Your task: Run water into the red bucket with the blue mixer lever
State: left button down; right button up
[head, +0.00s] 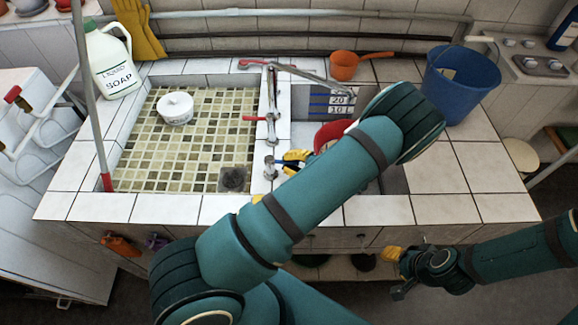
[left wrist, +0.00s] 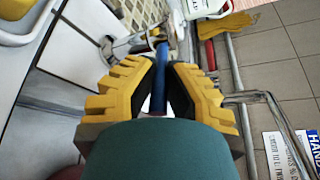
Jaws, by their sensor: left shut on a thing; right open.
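The red bucket (head: 332,133) stands in the right basin, largely hidden by my left arm. A chrome spout (head: 310,77) reaches over from the central mixer (head: 271,105); I make out no stream at its end. My left gripper (head: 294,159) is between the mixer and the bucket. In the left wrist view, its yellow-and-black fingers (left wrist: 158,78) are shut on the blue lever (left wrist: 162,56). A red lever (head: 254,118) points left from the mixer. My right gripper (head: 396,271) is open and empty, low in front of the counter at the right.
The left basin (head: 195,140) holds a white round tub (head: 175,108). The right-hand tiles (head: 450,180) are clear.

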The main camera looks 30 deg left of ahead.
pick_arm(q)
jog(key=shift+w+a+n+g, duration=0.15)
jog(key=shift+w+n+g, duration=0.1)
jog(key=shift+n+g, duration=0.3)
pick_arm(e)
jog(key=shift+f, duration=0.55)
pick_arm(q)
jog(key=c, duration=1)
grip_release()
jog(key=v, duration=1.2)
jog(key=shift+r, duration=0.15)
